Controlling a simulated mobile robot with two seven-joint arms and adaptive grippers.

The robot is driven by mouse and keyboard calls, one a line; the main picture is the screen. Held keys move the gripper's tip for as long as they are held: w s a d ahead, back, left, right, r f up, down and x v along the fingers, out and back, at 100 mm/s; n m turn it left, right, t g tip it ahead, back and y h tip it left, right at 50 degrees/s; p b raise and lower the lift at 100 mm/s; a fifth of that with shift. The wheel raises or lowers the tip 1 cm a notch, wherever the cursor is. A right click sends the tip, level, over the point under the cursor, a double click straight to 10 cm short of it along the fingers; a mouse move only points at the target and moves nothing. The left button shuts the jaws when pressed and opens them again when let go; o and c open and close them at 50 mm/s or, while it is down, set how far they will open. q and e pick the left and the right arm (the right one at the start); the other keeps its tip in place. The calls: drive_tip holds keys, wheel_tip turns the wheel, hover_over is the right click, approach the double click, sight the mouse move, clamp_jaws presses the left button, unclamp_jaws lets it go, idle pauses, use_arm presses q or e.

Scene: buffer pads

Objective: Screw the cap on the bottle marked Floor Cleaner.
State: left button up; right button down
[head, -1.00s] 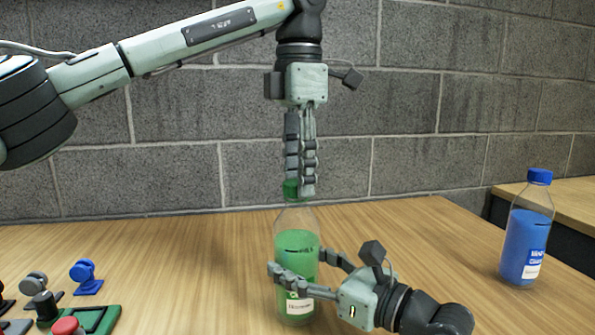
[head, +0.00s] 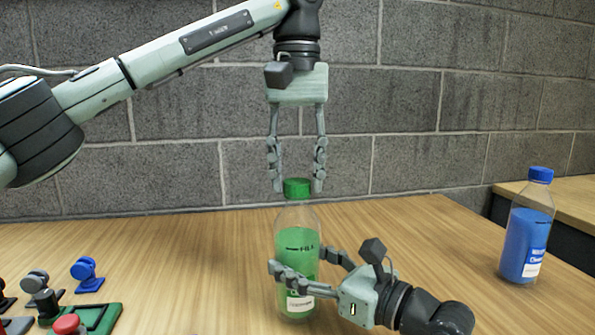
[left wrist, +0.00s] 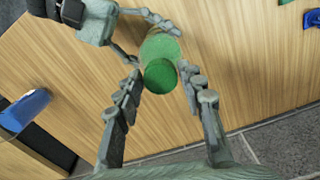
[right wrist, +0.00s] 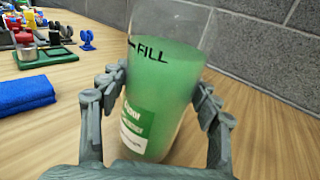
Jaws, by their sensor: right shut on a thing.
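A clear bottle (head: 297,245) of green liquid stands upright on the table in the head view. Its label faces partly away, and I cannot read its name; a FILL mark shows in the right wrist view (right wrist: 155,100). A green cap (head: 297,188) sits on the bottle's mouth, and the left wrist view also shows it (left wrist: 160,75). My left gripper (head: 297,186) points down from above, open, with its fingers apart on both sides of the cap. My right gripper (head: 300,265) is shut around the bottle's body from the right.
A bottle of blue liquid with a blue cap (head: 540,174) stands at the right. Small knobs and stands, one of them blue (head: 86,274), and a green tray (head: 105,318) are at the lower left. A blue cloth (right wrist: 25,93) lies left in the right wrist view. A brick wall stands behind.

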use_arm(q)
drive_tip(key=o, duration=0.4)
wheel_tip(320, 180, up, 12)
idle(0.6)
use_arm(e)
drive_tip(key=shift+c, duration=1.5)
unclamp_jaws()
drive_tip(key=v, duration=1.2)
